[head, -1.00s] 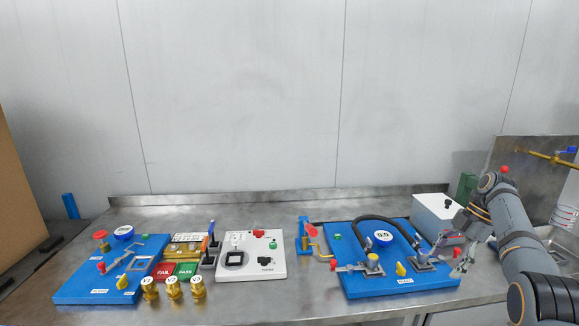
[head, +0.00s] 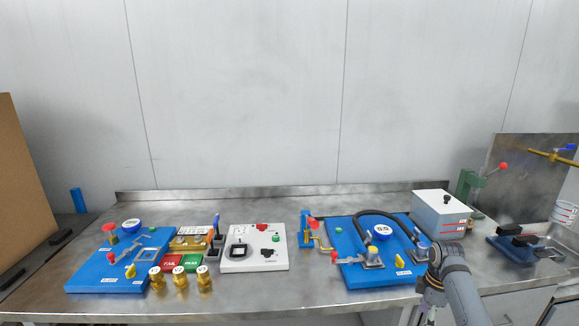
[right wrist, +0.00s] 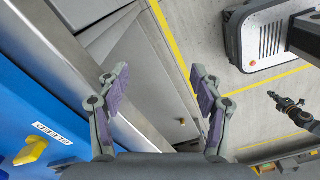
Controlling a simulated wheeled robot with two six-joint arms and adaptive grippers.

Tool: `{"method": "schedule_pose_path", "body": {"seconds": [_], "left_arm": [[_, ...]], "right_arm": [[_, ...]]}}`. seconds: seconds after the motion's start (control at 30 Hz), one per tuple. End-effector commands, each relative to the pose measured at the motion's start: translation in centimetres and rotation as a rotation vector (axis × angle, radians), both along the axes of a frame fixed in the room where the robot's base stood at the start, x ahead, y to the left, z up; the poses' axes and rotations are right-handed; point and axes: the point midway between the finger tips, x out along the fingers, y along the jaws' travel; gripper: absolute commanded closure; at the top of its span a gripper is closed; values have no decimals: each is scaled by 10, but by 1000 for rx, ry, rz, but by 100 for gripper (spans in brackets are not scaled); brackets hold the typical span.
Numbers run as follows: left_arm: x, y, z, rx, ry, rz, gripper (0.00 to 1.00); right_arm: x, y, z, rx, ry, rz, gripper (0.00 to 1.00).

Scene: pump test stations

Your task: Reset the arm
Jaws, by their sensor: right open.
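My right gripper (right wrist: 158,85) is open and empty in the right wrist view, with its two fingers spread above the floor just off the bench's front edge. In the head view my right arm hangs at the front edge, beside the right blue pump board (head: 350,275), and its fingers are hard to make out. That board carries a black hose (head: 375,213), a round gauge (head: 382,232) and a yellow knob (head: 400,261). The knob also shows beside a BLEED label in the right wrist view (right wrist: 31,151). A dark gripper-like part (right wrist: 290,106), probably my left gripper, is small at right there.
A left blue board (head: 85,280), brass fittings (head: 180,279), red (head: 171,261) and green (head: 192,264) plates and a white panel (head: 238,264) stand on the steel bench. A grey-white box (head: 440,214) and a green stand (head: 467,186) are at right.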

Motion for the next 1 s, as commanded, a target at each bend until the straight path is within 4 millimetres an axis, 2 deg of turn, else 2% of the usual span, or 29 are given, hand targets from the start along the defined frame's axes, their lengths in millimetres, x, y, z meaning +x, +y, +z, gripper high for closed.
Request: {"method": "schedule_pose_path", "body": {"seconds": [0.03,0.1,0.2,0.3,0.5,0.7,0.93,0.97,1.0], "left_arm": [[-1,0,0,0,2,0,100],[-1,0,0,0,1,0,100],[3,0,0,0,-3,0,100],[6,0,1,1,-9,-1,100],[7,1,1,1,-10,-1,100],[7,1,1,1,-11,-1,100],[7,1,1,1,-10,-1,100],[7,1,0,1,-10,-1,100],[7,1,0,1,-11,-1,100]], "right_arm": [[-18,15,-25,-27,-7,-55,34],[-46,35,-52,-61,-44,-165,34],[-91,65,-76,-75,-111,-336,34],[-132,88,-84,-61,-167,-491,34],[-189,115,-76,-11,-241,-719,34],[-230,129,-58,39,-286,-896,34],[-265,137,-34,92,-325,-1065,34],[-266,137,-37,93,-325,-1078,34],[-261,135,-49,88,-321,-1076,34]]}}
